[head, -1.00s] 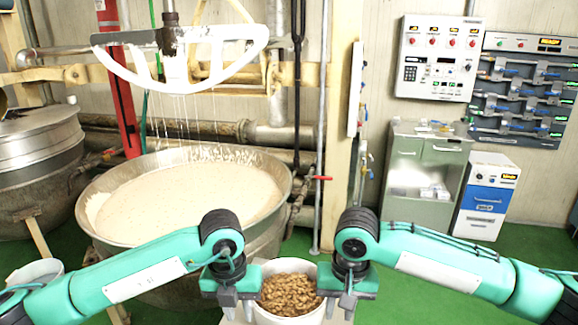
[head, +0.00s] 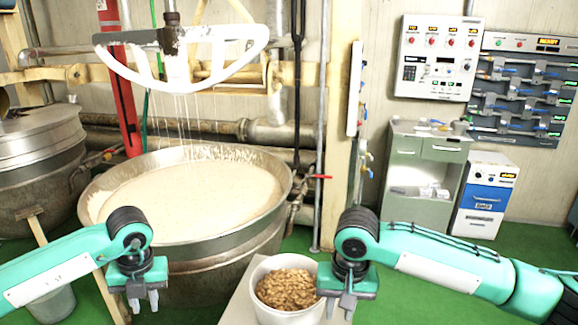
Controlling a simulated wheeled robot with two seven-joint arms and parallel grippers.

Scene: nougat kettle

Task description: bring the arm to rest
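My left gripper (head: 143,300) hangs fingers down at the lower left, in front of the kettle and clear of the bucket. Its two fingers stand a little apart with nothing between them. My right gripper (head: 339,306) hangs fingers down at the right rim of a white bucket (head: 262,309) of nuts. Its fingers also stand apart and hold nothing that I can see. Whether its left finger touches the bucket rim I cannot tell.
A large metal kettle (head: 230,250) of pale nougat (head: 190,188) stands behind, under a raised white stirrer (head: 185,75). The bucket stands on a light stand (head: 236,305). A pail (head: 48,305) is behind my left arm.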

